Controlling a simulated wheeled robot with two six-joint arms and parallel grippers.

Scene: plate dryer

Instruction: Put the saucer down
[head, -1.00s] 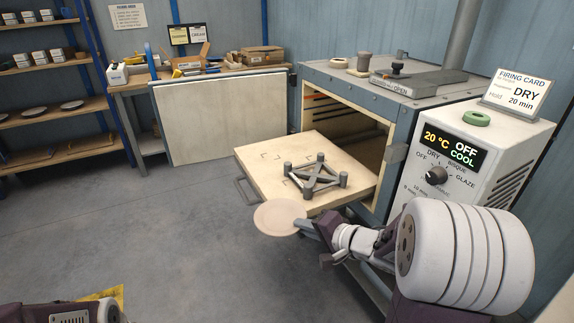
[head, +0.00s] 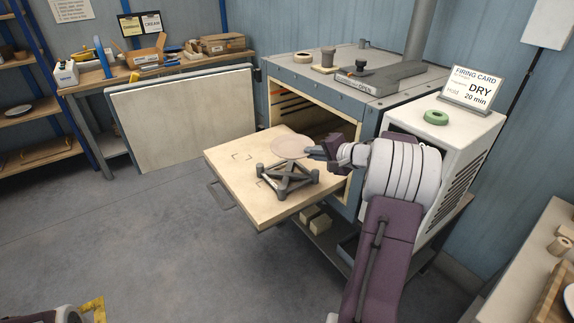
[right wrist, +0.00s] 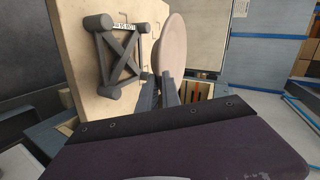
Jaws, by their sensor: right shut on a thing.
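The saucer (head: 291,146) is a flat, pale pinkish disc. My right gripper (head: 314,151) is shut on its right edge in the head view. The saucer also shows edge-on in the right wrist view (right wrist: 173,45), between my fingers (right wrist: 160,94). A dark grey X-shaped stand with corner posts (head: 287,178) sits on the pale pulled-out shelf (head: 236,170). My left gripper is not visible.
The dryer (head: 345,90) is open behind the shelf, with its control box (head: 440,135) at right. A pale panel (head: 180,120) stands upright at left. A workbench edge (head: 535,235) is at far right. Bare shelf surface lies left of the stand.

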